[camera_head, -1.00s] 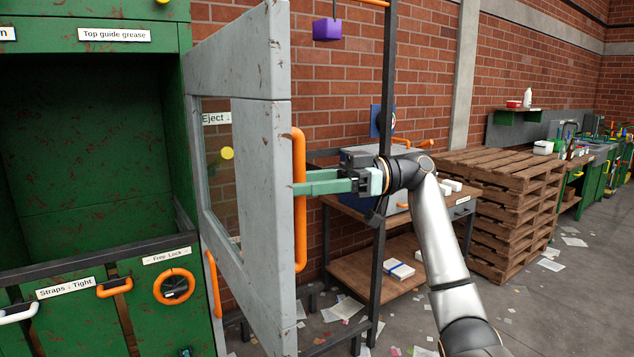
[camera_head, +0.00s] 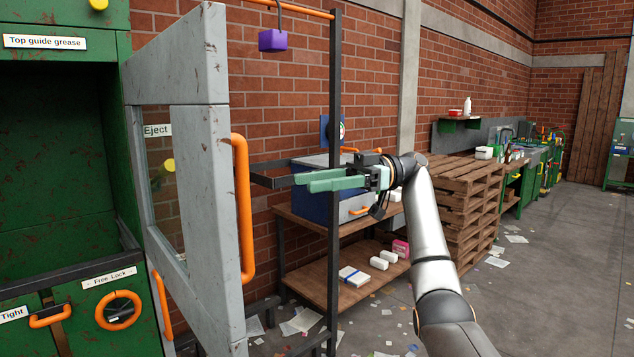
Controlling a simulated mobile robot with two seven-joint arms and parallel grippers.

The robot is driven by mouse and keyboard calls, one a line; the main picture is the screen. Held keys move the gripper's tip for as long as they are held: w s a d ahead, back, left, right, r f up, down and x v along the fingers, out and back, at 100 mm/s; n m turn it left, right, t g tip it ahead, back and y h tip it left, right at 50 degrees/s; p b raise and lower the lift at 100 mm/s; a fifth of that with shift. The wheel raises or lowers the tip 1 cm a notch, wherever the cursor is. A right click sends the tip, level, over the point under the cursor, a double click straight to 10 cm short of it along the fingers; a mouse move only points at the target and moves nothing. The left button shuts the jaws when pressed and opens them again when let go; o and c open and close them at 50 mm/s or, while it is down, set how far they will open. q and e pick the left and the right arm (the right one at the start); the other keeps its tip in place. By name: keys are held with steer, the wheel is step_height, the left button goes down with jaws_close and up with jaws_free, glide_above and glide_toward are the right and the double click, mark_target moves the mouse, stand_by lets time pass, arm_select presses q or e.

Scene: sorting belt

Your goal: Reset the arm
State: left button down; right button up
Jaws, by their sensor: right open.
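My right gripper (camera_head: 303,181) is open and empty, its two green fingers pointing left. It is apart from the orange vertical handle (camera_head: 243,205) on the grey door (camera_head: 188,200), a gap showing between them. The door stands open from the green machine (camera_head: 55,165) at the left. My right arm comes up from the bottom right. My left gripper is not in view.
A dark upright post (camera_head: 334,230) stands close to my right gripper. A wooden workbench (camera_head: 300,227) with a blue and grey box is behind. Stacked pallets (camera_head: 463,205) stand to the right. A purple block (camera_head: 273,40) hangs above. The floor at far right is mostly clear.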

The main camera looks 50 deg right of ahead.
stand_by(0.3)
